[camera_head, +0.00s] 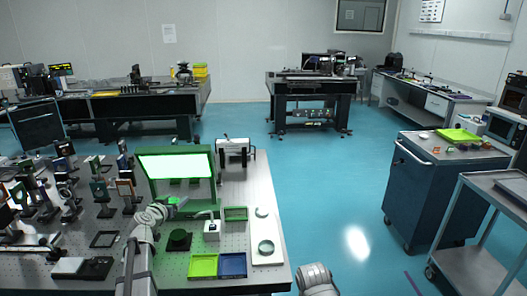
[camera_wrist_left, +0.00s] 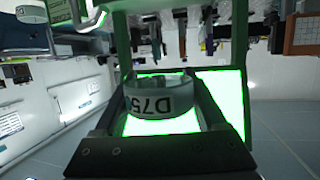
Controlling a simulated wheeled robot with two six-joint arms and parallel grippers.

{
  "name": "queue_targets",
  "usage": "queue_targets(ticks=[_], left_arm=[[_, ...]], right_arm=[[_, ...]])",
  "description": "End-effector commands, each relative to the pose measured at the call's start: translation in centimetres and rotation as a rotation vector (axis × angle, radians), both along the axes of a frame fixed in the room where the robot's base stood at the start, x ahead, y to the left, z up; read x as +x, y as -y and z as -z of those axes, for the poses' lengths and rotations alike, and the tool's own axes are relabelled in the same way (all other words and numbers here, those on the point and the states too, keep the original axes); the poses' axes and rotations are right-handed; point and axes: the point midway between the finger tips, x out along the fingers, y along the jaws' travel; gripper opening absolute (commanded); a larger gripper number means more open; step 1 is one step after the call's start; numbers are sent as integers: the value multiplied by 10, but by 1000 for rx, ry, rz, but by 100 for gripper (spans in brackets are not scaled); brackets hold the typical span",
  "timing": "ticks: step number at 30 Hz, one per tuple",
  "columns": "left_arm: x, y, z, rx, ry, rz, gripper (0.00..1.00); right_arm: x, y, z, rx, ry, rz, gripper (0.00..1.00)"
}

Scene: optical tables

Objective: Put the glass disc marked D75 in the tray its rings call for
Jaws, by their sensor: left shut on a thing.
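My left gripper (camera_head: 180,203) is in front of the lit white panel (camera_head: 176,165) in its green frame. In the head view the disc is too small to tell. A yellow-green tray (camera_head: 203,265) and a blue tray (camera_head: 232,265) lie side by side at the table's front edge. A green tray (camera_head: 236,213) lies farther back. My right gripper is out of view.
A white board (camera_head: 267,236) at the table's right holds two round pieces, one a dark-rimmed ring (camera_head: 266,247). Optical mounts crowd the left.

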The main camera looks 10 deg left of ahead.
Motion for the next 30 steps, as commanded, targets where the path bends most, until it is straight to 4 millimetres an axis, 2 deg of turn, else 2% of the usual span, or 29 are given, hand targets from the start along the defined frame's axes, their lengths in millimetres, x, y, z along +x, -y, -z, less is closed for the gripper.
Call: queue_targets(ticks=[7,15,19,30], left_arm=[[0,0,29,0,0,0,8],[0,0,27,0,0,0,8],[0,0,32,0,0,0,8],[0,0,77,0,0,0,8]], right_arm=[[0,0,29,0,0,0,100],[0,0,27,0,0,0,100],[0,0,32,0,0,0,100],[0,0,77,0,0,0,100]])
